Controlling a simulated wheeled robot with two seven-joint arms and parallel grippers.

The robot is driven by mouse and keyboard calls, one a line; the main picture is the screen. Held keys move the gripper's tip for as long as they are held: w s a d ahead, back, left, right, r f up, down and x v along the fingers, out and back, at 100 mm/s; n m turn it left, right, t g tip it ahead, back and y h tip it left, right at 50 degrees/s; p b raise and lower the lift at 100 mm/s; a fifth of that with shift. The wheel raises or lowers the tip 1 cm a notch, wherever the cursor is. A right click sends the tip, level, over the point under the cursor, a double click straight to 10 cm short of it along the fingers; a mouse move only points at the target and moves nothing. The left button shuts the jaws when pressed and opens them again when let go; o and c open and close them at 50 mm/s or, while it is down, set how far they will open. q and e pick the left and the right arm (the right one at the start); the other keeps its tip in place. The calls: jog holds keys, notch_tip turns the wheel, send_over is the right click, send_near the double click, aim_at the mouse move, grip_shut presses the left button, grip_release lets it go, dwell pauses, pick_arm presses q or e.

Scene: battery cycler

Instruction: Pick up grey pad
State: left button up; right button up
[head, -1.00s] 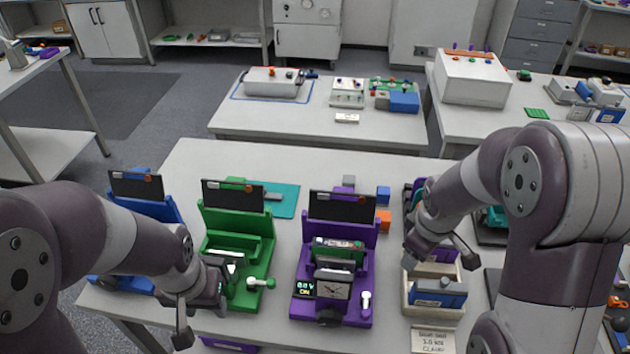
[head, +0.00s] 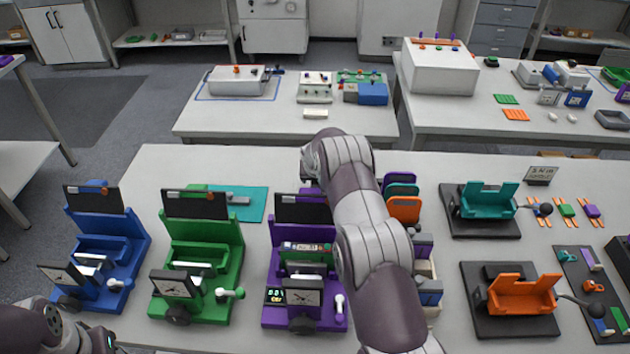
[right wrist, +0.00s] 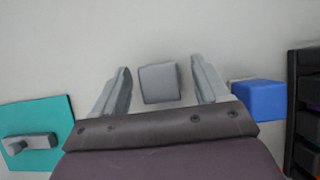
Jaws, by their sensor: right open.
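A small grey square pad (right wrist: 158,83) lies on the pale table top in the right wrist view. The two fingers of my right gripper (right wrist: 164,84) stand open on either side of it, with a gap on each side. In the head view the pad is hidden behind my right arm, which reaches forward over the table. Only a part of my left arm shows at the lower left of the head view; its fingers are out of the picture.
A blue block (right wrist: 259,99) lies just right of the right finger. A teal mat (right wrist: 38,130) with a grey piece is at left. Blue (head: 100,245), green (head: 203,255) and purple (head: 300,262) cycler stations stand left of my right arm. Orange (head: 520,297) and teal (head: 487,203) holders stand to the right.

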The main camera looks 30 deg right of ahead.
jog(key=shift+x, duration=1)
jog(key=shift+s+r, duration=0.1)
jog(key=c, duration=1.1)
jog(key=shift+o, duration=0.2)
notch_tip(320, 180, up, 9)
jog(key=shift+a+r+b, duration=0.1)
jog(key=shift+b, duration=0.85)
jog(key=shift+r, duration=0.35)
